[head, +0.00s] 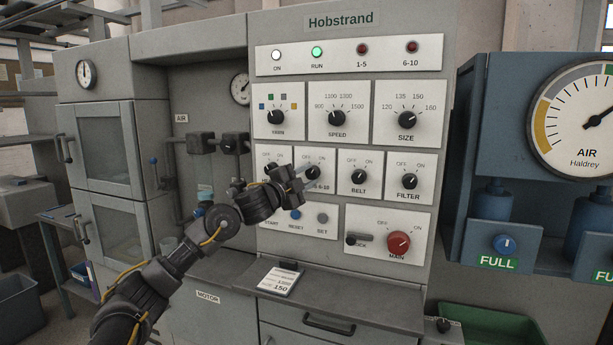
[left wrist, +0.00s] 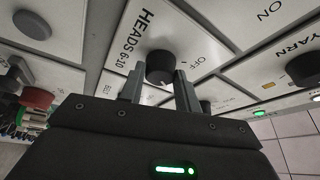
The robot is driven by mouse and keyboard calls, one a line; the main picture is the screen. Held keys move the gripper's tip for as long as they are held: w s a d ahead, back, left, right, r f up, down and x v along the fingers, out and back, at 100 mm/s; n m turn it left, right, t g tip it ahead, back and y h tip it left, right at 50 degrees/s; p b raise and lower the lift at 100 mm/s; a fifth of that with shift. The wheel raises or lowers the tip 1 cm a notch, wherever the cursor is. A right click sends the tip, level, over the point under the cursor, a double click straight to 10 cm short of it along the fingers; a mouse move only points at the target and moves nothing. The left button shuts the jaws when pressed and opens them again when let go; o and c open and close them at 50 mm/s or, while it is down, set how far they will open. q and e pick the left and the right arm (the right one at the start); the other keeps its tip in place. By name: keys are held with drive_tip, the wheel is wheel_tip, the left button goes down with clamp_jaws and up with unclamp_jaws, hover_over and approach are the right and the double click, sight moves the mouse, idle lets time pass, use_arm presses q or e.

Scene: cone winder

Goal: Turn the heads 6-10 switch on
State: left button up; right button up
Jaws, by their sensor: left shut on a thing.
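The heads 6-10 switch (head: 314,173) is a black round knob on a white plate marked OFF and ON, in the middle row of the panel. My left gripper (head: 304,175) reaches it from the lower left and covers part of its plate and label. In the left wrist view the knob (left wrist: 160,66) sits between the two fingers of my left gripper (left wrist: 159,80), which is shut on it. A pale mark shows at the knob's edge nearest the gripper; which way the switch is set is hard to tell. My right gripper is not in view.
Similar belt (head: 359,177) and filter (head: 409,181) knobs are to the right. The reset (head: 295,214) and set (head: 322,218) buttons and red main switch (head: 398,243) are below. The run lamp (head: 317,51) glows green; the 6-10 lamp (head: 411,46) is dark red.

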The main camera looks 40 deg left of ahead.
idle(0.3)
use_arm(q)
drive_tip(key=o, duration=1)
drive_tip(key=shift+c, duration=0.2)
